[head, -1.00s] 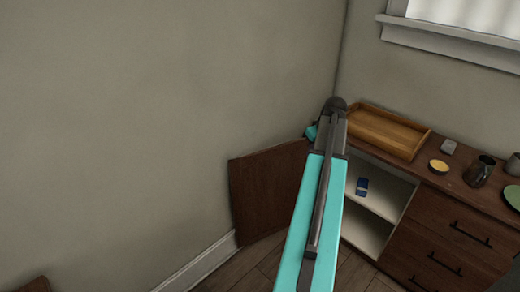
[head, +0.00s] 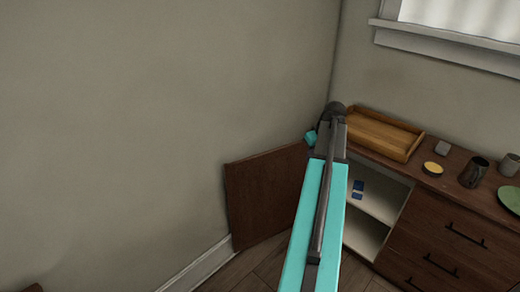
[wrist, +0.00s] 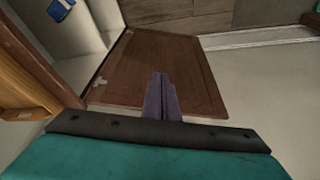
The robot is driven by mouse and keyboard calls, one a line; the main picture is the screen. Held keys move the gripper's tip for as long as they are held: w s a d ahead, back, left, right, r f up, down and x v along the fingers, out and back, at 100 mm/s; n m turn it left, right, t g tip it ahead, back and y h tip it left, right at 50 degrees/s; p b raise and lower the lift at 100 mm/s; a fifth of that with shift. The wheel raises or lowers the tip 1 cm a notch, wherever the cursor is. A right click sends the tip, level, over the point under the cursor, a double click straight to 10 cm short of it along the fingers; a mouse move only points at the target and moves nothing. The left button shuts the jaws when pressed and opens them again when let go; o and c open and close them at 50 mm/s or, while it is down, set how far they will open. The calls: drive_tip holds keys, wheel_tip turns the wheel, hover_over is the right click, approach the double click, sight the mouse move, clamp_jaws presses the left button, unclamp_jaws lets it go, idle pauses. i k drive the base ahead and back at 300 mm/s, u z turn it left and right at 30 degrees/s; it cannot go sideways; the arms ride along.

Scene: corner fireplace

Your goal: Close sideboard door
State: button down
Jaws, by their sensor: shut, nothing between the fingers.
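The sideboard (head: 440,222) is dark brown wood against the wall at the right. Its door (head: 265,192) stands wide open at the left, swung out from the pale open compartment (head: 368,232). In the wrist view the door (wrist: 140,62) shows its flat face, with a metal hinge near its left edge. My gripper (wrist: 162,80) is shut and empty, its fingertips in front of the door face in the picture. I cannot tell whether they touch it. In the head view my arm hides the gripper and part of the door's hinge side.
A wooden tray (head: 385,133), a yellow-topped dish (head: 432,169), a dark mug (head: 473,173) and a green plate (head: 511,198) stand on the sideboard top. A blue object (head: 358,189) lies on the compartment's shelf. The wall is close behind the door.

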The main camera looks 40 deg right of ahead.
sight(264, 190)
drive_tip(key=z, duration=0.05)
drive_tip(key=i, duration=0.9)
drive_tip(key=u, duration=0.05)
